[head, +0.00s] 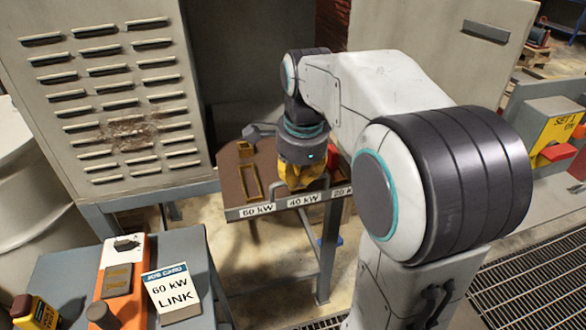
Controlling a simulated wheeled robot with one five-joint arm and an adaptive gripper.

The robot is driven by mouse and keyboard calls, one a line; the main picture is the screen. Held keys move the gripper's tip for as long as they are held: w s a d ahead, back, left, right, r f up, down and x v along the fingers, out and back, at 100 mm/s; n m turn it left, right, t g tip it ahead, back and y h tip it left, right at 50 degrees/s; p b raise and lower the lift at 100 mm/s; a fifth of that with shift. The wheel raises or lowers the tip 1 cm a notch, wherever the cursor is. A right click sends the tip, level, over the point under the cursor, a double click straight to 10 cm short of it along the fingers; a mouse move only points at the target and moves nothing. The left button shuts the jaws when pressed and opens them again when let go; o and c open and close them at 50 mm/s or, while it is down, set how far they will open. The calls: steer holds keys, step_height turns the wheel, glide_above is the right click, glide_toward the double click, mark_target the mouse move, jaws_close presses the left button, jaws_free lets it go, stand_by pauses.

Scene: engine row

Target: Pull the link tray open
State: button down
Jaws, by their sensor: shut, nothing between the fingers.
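A brown-topped tray or stand (228,180) is in the middle of the head view. Its pale front strip (257,211) reads 60 kW, 40 kW and 20 k, with the right end cut off by my arm. A yellow rectangular outline piece (251,183) lies above the 60 kW label. My yellow-fingered gripper (300,186) is shut and empty, pointing down over the 40 kW part. I cannot tell whether it touches the tray. My arm and gripper hide the tray's right side.
A job card (172,292) reading 60 kW LINK stands on a grey bench (66,262) at front left, beside an orange device (125,300). A louvred grey cabinet (95,90) stands behind left. A red-handled yellow box (560,135) is at right. Floor grating (530,285) lies at lower right.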

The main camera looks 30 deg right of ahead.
steer(key=shift+s+a+f, duration=0.1)
steer(key=shift+s+f, duration=0.05)
steer(key=shift+s, duration=0.3)
steer(key=shift+s+a+f, duration=0.1)
steer(key=shift+s+f, duration=0.05)
steer(key=shift+s, duration=0.3)
steer(key=c, duration=1.9)
jaws_free()
steer(key=shift+c, duration=0.2)
steer(key=o, duration=0.8)
steer(key=shift+w+r, duration=0.15)
steer(key=shift+w, duration=0.05)
steer(key=shift+r, duration=0.1)
steer(key=v, duration=1.1)
steer(key=shift+r, duration=0.45)
